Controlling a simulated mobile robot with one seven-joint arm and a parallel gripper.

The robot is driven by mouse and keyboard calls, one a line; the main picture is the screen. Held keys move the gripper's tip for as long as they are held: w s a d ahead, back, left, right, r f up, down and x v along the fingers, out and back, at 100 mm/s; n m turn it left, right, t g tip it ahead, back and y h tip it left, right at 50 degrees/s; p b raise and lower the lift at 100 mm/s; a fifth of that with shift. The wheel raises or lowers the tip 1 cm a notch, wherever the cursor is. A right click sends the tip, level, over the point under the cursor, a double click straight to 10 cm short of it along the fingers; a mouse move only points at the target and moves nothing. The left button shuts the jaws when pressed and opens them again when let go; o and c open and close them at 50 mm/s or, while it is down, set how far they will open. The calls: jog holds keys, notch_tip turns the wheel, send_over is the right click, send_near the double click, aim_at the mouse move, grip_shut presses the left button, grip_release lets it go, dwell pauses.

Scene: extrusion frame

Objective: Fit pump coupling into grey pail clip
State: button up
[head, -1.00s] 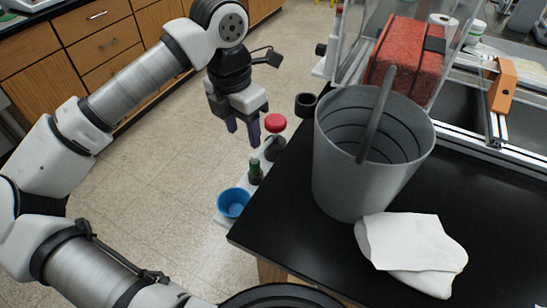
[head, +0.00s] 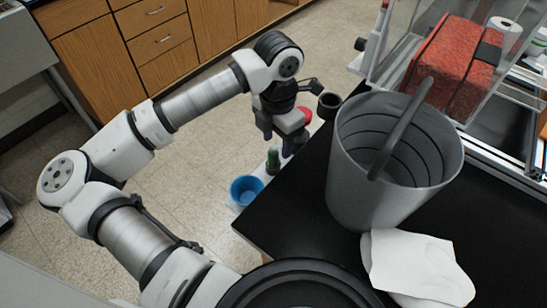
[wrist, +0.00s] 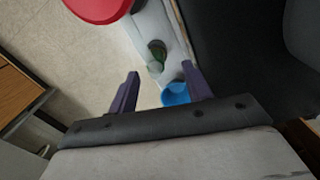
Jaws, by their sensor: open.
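The grey pail (head: 345,185) stands on the black table in the head view. A dark ring-shaped holder (head: 329,104), apparently its clip, sits by the left side of its rim. My gripper (head: 277,143) is open and empty, left of the pail; its purple fingers also show in the wrist view (wrist: 162,88). Close to it, a narrow white shelf along the table edge carries a red-topped item (head: 307,114), a green bottle (head: 273,160) and a blue cup (head: 245,189). The red top (wrist: 97,8) shows at the wrist view's upper edge. I cannot tell which is the pump coupling.
A white cloth (head: 412,262) lies on the table (head: 285,220) before the pail. Behind the pail is a clear-walled box with a red block (head: 455,62). Wooden cabinets (head: 165,40) stand at the back left, with open floor between.

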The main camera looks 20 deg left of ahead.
aim_at(274, 151)
jog(key=shift+w+a+f+p, duration=0.15)
jog(key=shift+f+p, duration=0.4)
jog(key=shift+f, duration=0.8)
jog(key=shift+a+f+p, duration=0.25)
jog(key=shift+f+p, duration=0.3)
jog(key=shift+f, duration=0.8)
jog(key=shift+c, duration=0.3)
jog(key=c, duration=1)
